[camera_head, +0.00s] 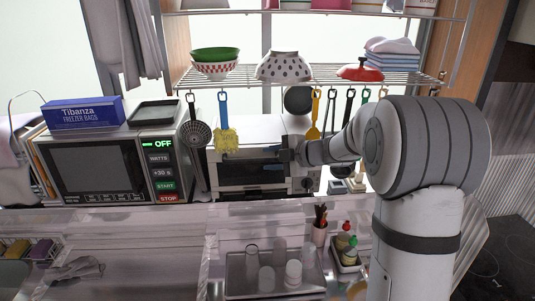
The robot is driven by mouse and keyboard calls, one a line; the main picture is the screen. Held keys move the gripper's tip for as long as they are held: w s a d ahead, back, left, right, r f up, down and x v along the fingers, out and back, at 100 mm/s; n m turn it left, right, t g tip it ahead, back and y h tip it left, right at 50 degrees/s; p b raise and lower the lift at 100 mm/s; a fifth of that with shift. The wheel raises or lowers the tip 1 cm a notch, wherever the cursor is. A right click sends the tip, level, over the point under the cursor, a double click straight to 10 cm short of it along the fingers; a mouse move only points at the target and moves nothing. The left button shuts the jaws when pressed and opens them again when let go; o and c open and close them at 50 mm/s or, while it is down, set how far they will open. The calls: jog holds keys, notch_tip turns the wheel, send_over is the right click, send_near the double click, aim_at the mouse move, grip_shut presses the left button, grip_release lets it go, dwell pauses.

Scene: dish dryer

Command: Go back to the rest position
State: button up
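My arm reaches in from the right. Its end, my gripper (284,152), is in front of a white countertop appliance with a dark front window (240,176), near the upper right of that front. The gripper is small and dark here. I cannot tell whether its fingers are open or shut, whether they touch the appliance, or whether they hold anything. Small blue parts show beside the gripper, and I cannot tell what they belong to.
A microwave (92,170) stands at the left with a freezer bag box (82,112) on top. Utensils, including a skimmer (197,135), hang from a wire shelf (335,73) holding bowls. Below, a tray (238,277) holds glasses beside bottles (347,246). The counter left of the tray is mostly clear.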

jog(key=s+d+r+m+t+h+b, duration=0.1)
jog(key=d+r+m+t+h+b, duration=0.1)
jog(key=d+r+m+t+h, duration=0.4)
jog(key=s+d+f+m+g+h+b, duration=0.25)
jog(key=s+d+m+h, duration=0.25)
jog(key=s+m, duration=0.3)
jog(key=s+a+f+m+g+b, duration=0.1)
jog(key=s+f+m+g, duration=0.3)
jog(key=s, duration=0.9)
jog(key=s+a+f+m+g+b, duration=0.1)
jog(key=s+f+m+g, duration=0.3)
jog(key=s+f, duration=0.5)
jog(key=s+a+m, duration=0.1)
jog(key=s, duration=0.4)
jog(key=shift+a+f+y, duration=0.25)
jog(key=shift+y, duration=0.15)
jog(key=shift+o, duration=0.4)
jog(key=shift+w+g, duration=0.1)
jog(key=shift+g, duration=0.15)
